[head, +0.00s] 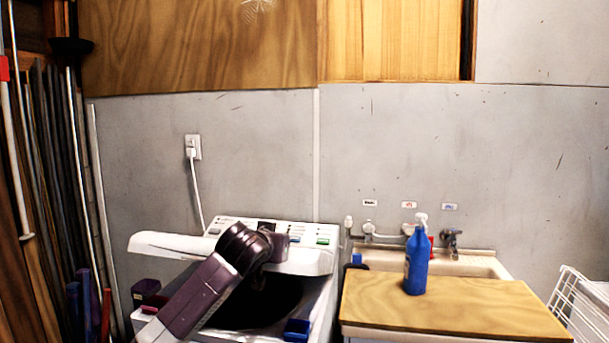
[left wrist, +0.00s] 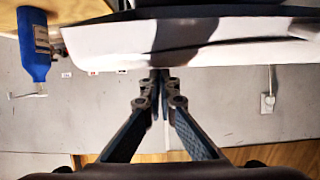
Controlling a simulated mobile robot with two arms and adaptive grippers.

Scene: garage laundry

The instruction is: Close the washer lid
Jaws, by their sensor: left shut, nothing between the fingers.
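The white washer (head: 325,290) stands with its top open, and its dark tub (head: 270,305) shows. The washer lid (head: 170,245) is raised at the back, its long white edge in front of the control panel (head: 325,234). My left arm crosses in front of the lid and hides its middle. In the left wrist view, which is upside down, my left gripper (left wrist: 160,78) is shut and empty, with its tips close to the edge of the white lid (left wrist: 180,40). I cannot tell whether they touch. My right gripper is not in view.
A blue bottle (head: 416,262) stands on a wooden board (head: 450,308) beside the sink (head: 480,263). A white wire rack (head: 580,305) is at right. Long poles (head: 60,170) lean at left. A blue object (head: 297,330) sits at the washer's front edge.

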